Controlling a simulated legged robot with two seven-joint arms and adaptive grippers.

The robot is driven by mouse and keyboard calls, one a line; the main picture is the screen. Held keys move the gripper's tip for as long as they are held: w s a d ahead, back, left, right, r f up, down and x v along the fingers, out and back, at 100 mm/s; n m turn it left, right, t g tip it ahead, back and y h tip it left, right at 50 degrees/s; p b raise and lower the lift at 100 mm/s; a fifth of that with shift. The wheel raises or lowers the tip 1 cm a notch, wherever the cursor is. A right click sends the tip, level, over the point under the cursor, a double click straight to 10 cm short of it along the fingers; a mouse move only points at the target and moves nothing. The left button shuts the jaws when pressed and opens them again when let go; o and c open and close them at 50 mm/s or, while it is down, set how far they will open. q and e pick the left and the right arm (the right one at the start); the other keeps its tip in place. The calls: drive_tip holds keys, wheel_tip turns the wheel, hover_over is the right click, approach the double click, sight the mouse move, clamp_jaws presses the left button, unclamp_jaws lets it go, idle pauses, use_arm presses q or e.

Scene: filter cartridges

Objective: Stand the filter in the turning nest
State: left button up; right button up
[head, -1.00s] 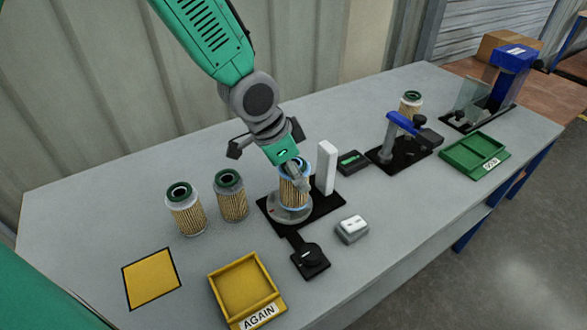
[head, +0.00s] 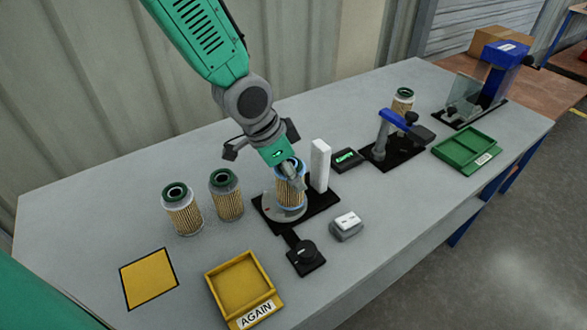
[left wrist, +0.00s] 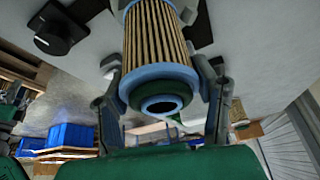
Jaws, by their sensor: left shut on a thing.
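A pleated filter (head: 289,192) with a blue rim stands about upright over the round grey turning nest (head: 272,213). Its lower end meets the nest disc in the head view; I cannot tell whether it is fully seated. My left gripper (head: 291,172) is shut on this filter from above, near its top. In the left wrist view the filter (left wrist: 157,45) lies between the two fingers (left wrist: 163,105), its blue rim and green inner ring towards the camera. My right gripper is not in view.
Two green-topped filters (head: 182,210) (head: 226,196) stand left of the nest. A white post (head: 320,165) stands close behind it, with a small display (head: 346,160) beyond. A black knob (head: 306,255), yellow AGAIN tray (head: 233,302) and white-topped switch box (head: 346,226) are in front. A green tray (head: 467,150) is right.

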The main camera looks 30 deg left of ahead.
use_arm(q)
drive_tip(key=shift+s+a+f, duration=0.1)
drive_tip(key=shift+a+f, duration=0.1)
drive_tip(key=shift+a, duration=0.3)
drive_tip(key=shift+a+f, duration=0.1)
drive_tip(key=shift+a, duration=0.15)
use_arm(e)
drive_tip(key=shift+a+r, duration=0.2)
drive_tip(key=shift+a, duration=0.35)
use_arm(q)
drive_tip(key=shift+d+f, duration=0.1)
drive_tip(key=shift+d, duration=0.2)
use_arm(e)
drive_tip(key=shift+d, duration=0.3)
use_arm(q)
drive_tip(key=shift+a, duration=0.1)
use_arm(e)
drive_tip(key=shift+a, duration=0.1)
use_arm(q)
drive_tip(key=o, duration=1.3)
drive_tip(key=shift+w+a, duration=0.1)
drive_tip(key=shift+w, duration=0.1)
drive_tip(key=o, duration=0.4)
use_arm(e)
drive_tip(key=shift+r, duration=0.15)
use_arm(q)
drive_tip(key=shift+r+p, duration=1)
drive_tip(key=shift+p, duration=0.2)
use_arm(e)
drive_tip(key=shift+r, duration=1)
